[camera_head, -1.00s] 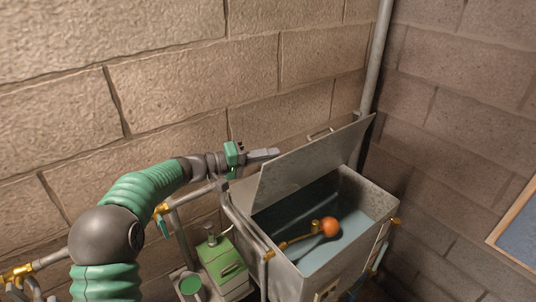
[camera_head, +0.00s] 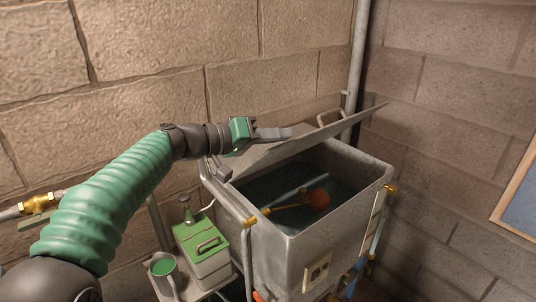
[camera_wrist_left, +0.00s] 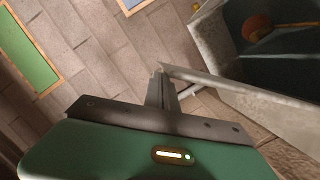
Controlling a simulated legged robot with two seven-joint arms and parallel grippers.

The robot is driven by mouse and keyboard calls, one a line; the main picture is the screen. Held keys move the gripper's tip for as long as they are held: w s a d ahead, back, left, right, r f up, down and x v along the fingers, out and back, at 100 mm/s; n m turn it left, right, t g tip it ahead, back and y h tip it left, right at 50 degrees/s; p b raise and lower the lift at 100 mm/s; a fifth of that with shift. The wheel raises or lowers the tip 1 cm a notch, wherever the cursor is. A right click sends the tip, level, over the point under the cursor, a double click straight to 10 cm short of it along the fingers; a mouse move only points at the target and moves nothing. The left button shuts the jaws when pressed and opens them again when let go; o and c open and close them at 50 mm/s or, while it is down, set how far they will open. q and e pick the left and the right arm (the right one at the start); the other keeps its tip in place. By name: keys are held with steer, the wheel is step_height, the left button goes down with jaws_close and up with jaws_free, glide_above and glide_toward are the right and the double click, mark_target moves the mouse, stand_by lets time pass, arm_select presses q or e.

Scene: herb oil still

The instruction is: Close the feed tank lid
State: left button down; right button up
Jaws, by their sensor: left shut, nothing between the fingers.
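The feed tank (camera_head: 318,245) is a grey metal box with water and an orange float (camera_head: 317,198) on a brass arm inside. Its grey lid (camera_head: 295,146) is hinged at the back and tilted partway down, with the tank mouth still visible under it. My left gripper (camera_head: 288,132) is shut and empty, at the upper side of the lid near its left part; whether it touches is hard to tell. In the left wrist view the shut fingers (camera_wrist_left: 161,85) are beside the lid's edge (camera_wrist_left: 240,85), and the float (camera_wrist_left: 257,27) shows in the tank. My right gripper is not in view.
A green-topped container (camera_head: 203,247) and a metal jug (camera_head: 164,272) of green liquid stand left of the tank. A vertical pipe (camera_head: 357,60) runs up the wall behind it. Brass fittings (camera_head: 391,188) stick out at the tank rim. A framed board (camera_head: 518,215) hangs at right.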

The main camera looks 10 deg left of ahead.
arm_select(q)
steer(key=s+d+f+m+y+b, duration=0.1)
steer(key=s+d+f+m+b, duration=0.2)
steer(key=f+b, duration=0.5)
steer(key=s+d+f+m+t+y+b, duration=0.1)
steer(key=s+d+f+m+b, duration=0.2)
steer(key=f+b, duration=0.6)
steer(key=shift+s+d+f+b, duration=0.15)
steer(key=shift+d+f+b, duration=0.15)
steer(key=shift+b, duration=4.8)
steer(key=shift+r, duration=0.1)
